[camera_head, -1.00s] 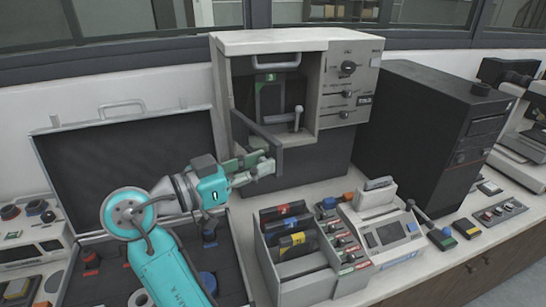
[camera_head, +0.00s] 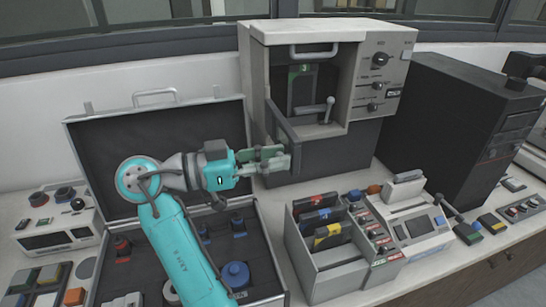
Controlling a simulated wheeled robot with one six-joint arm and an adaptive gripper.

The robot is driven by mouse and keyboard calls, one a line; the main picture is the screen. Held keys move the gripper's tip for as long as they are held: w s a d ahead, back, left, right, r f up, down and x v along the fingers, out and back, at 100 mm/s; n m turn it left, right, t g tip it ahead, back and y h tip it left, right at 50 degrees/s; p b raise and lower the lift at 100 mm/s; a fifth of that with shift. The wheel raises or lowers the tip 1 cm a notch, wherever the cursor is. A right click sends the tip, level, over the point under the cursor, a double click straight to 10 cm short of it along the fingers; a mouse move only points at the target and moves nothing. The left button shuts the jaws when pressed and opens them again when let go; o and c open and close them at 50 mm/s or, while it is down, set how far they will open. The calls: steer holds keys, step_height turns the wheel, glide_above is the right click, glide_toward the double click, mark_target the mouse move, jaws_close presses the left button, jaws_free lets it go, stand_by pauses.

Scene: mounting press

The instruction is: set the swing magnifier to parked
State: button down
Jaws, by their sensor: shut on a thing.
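A grey press housing (camera_head: 258,72) stands at the back, with a dark opening in its front. A dark flat panel (camera_head: 283,122) stands out from the left side of that opening, swung towards me. I take it for the swing magnifier, but I cannot make out a lens. My gripper (camera_head: 280,160) is at the panel's lower part, with its green-grey fingers closed there. The fingers and the panel overlap, so the exact grip point is hidden. A small lever (camera_head: 328,108) stands inside the opening.
An open black case (camera_head: 160,145) lies behind and under my arm. A grey rack (camera_head: 320,275) with coloured cartridges and a small console (camera_head: 415,228) stand in front of the press. A black tower unit (camera_head: 440,125) stands to the right.

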steer(key=c, duration=0.9)
jaws_free()
steer(key=shift+a, duration=0.1)
steer(key=shift+c, duration=0.2)
steer(key=s+a, duration=0.2)
steer(key=a, duration=0.9)
steer(key=shift+a, duration=0.35)
steer(key=shift+s, duration=0.1)
